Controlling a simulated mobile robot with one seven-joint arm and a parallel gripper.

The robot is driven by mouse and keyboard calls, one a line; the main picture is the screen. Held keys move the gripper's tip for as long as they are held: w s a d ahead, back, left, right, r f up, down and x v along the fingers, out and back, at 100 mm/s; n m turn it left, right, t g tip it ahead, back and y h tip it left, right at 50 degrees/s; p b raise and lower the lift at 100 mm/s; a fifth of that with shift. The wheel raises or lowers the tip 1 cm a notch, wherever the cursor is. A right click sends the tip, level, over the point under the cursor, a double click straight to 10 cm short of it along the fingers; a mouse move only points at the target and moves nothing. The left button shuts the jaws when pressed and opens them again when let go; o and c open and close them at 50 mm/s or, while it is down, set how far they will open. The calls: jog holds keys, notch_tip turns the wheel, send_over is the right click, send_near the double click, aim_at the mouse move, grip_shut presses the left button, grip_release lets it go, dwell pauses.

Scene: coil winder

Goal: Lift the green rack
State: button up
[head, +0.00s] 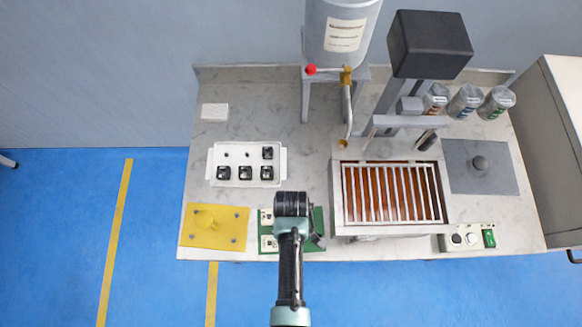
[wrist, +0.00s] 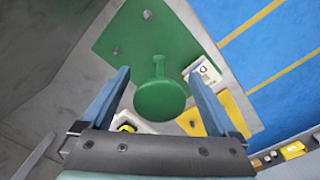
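The green rack (head: 318,219) lies on the table's front edge area in the head view, partly hidden under my gripper (head: 291,205). In the wrist view it is a flat green plate (wrist: 135,40) with a round green knob (wrist: 160,100) standing up from it and small grey pegs.
A yellow rack (head: 225,232) with a knob lies left. A white tray (head: 231,154) with black blocks stands behind. A grated basin (head: 342,224) of brown liquid is close on the right, with a switch box (head: 449,240) beyond. A grey tank (head: 320,25) stands behind.

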grip_shut()
jog(key=shift+r, duration=0.2)
dwell(0.5)
